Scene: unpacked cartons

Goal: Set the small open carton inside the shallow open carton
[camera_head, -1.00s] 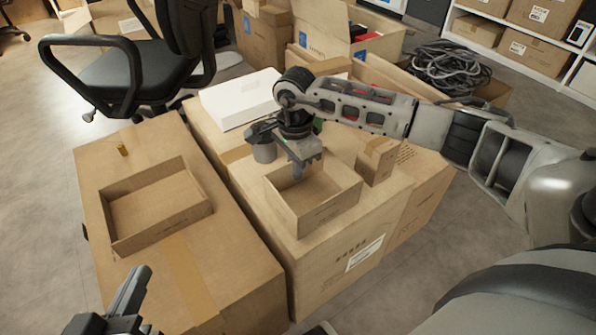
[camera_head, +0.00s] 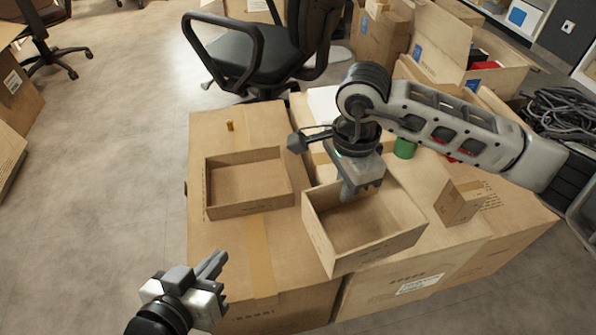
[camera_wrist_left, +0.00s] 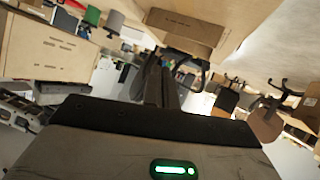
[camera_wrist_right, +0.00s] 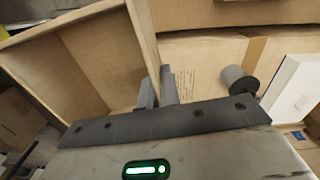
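The small open carton (camera_head: 380,250) is a brown cardboard box without a lid. My right gripper (camera_head: 348,192) is shut on its far wall, and it appears raised, overlapping the edge of the left large carton. In the right wrist view its inside (camera_wrist_right: 85,70) shows at the left, with one wall at the fingers (camera_wrist_right: 158,90). The shallow open carton (camera_head: 250,208) lies empty on the left large carton, to the left of the small carton. My left gripper (camera_head: 212,268) is empty in front of the shallow carton, its fingers together.
The left large carton (camera_head: 222,240) and right large carton (camera_head: 385,300) stand side by side. A small yellow-brown item (camera_head: 230,126) stands behind the shallow carton. A chair (camera_head: 290,50) is behind.

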